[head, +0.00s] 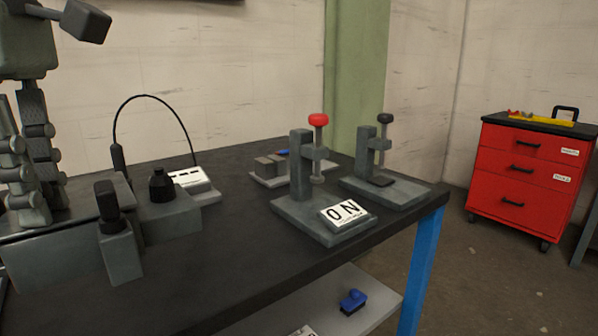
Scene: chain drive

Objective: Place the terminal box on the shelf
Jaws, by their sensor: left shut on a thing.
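My left gripper (27,203) comes down from the upper left with jointed grey fingers. It is shut on a grey box (58,254) with a dark top, which looks like the terminal box. Two smaller grey blocks with black fittings adjoin the box at its right side. The box is in front of the tabletop; I cannot tell whether it touches it. My right gripper is not in view.
The dark tabletop (275,240) carries two grey press stands (300,170) (383,150), a white label plate (346,213) and a meter (188,178) with a looped black cable. A blue table leg (422,265) edges the shelf. A red drawer cabinet (525,175) stands far right.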

